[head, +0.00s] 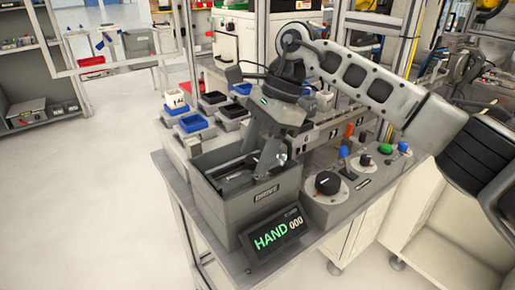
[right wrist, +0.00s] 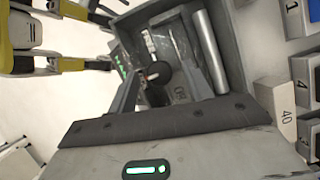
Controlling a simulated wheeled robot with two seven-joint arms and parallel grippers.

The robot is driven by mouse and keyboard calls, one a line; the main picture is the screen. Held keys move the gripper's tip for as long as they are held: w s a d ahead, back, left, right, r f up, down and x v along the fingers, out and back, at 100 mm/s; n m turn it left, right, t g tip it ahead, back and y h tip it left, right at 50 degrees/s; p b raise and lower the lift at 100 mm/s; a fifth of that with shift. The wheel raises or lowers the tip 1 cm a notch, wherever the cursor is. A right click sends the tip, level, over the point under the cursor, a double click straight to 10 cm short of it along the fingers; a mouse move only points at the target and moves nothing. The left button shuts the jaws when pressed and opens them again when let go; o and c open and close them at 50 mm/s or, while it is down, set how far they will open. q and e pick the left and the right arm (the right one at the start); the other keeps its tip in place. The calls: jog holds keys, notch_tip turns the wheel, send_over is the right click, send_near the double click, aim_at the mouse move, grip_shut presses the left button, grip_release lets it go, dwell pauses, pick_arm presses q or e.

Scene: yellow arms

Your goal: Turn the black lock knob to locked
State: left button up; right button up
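The control panel (head: 340,205) stands on the bench right of a grey bin (head: 215,200). A large black knob (head: 327,183) with a white pointer line sits on a pale round plate at its front. A smaller black knob (head: 365,160) sits behind it; I cannot tell from labels which is the lock knob. My right gripper (head: 262,150) reaches over the bin, left of both knobs and apart from them. Its two fingers look spread, with nothing seen held. In the right wrist view, a dark round part (right wrist: 157,72) with a pale mark shows beside the fingers. My left gripper is not seen.
A display (head: 274,234) reading HAND 000 stands at the bench's front edge. Blue-, green- and orange-topped parts stand around the panel, including a green button (head: 385,149). Small blue bins (head: 193,123) lie behind the grey bin. The floor at left is clear.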

jog(key=v, duration=1.6)
jog(key=shift+p, duration=0.3)
jog(key=shift+a, duration=0.1)
